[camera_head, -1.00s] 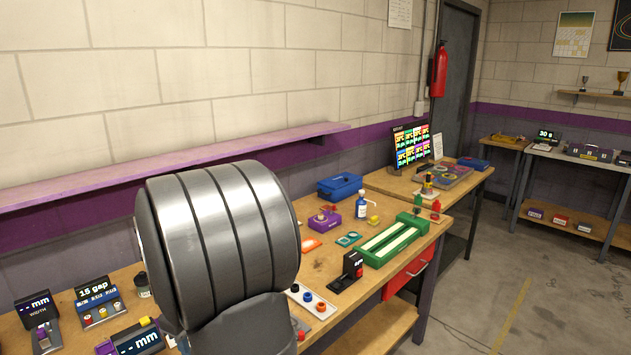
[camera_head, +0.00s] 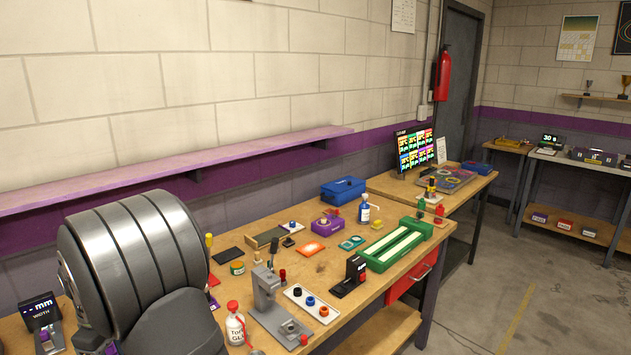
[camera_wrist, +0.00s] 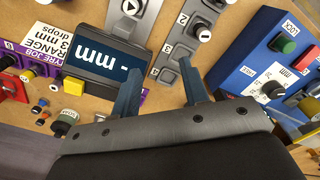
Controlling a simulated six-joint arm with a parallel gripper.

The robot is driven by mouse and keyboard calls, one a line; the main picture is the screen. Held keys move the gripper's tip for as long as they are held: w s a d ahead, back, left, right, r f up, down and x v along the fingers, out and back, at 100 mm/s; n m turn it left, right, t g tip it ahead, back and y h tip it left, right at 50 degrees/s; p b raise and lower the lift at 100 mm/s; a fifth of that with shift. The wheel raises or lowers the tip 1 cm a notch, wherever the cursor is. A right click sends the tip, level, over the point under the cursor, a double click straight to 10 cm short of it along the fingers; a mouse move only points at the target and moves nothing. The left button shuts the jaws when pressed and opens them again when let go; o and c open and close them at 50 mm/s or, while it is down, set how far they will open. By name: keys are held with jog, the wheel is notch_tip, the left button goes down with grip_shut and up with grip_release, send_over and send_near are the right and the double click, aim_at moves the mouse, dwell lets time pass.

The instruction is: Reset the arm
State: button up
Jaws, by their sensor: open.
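My gripper (camera_wrist: 160,80) shows in the wrist view, with its two blue-grey fingers spread apart and nothing between them. Its fingers point toward a bench with a dark display (camera_wrist: 108,66) reading "mm" by the left finger and a grey numbered panel (camera_wrist: 182,45) beyond the gap. I cannot tell whether a finger touches anything. In the head view a big grey rounded link of my arm fills the lower left. My gripper is hidden there.
The wooden bench carries a metal press (camera_head: 270,300), a white tray (camera_head: 312,303) with coloured rings, a green slotted track (camera_head: 397,244) and a blue bin (camera_head: 343,190). A glue bottle (camera_head: 235,325) stands close to my arm. A blue control box (camera_wrist: 270,75) is right of my fingers.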

jog(key=s+a+n, duration=0.1)
jog(key=s+a, duration=0.2)
jog(key=a, duration=0.2)
notch_tip(320, 180, down, 10)
jog(key=shift+w+f, duration=0.1)
jog(key=o, duration=1.2)
jog(key=shift+o, duration=0.5)
jog(key=shift+t+y, duration=0.7)
jog(key=shift+y, duration=0.1)
jog(key=w+r, duration=0.1)
jog(key=r, duration=0.1)
jog(key=a+r, duration=0.1)
jog(key=r, duration=0.1)
jog(key=w+a+r, duration=0.1)
jog(key=r, duration=0.1)
jog(key=shift+w+a, duration=0.1)
jog(key=shift+w, duration=0.25)
notch_tip(320, 180, up, 7)
jog(key=w+d+m, duration=0.1)
jog(key=w+d, duration=0.1)
jog(key=s+d+r+m+g+h, duration=0.1)
jog(key=s+d+r+m, duration=0.25)
jog(key=d+r, duration=0.4)
jog(key=s+d+r+m+h, duration=0.15)
jog(key=d+r+m, duration=0.35)
jog(key=d, duration=0.5)
notch_tip(320, 180, down, 10)
jog(key=shift+s+r+y, duration=0.25)
jog(key=shift+s+y, duration=0.15)
jog(key=shift+y, duration=0.05)
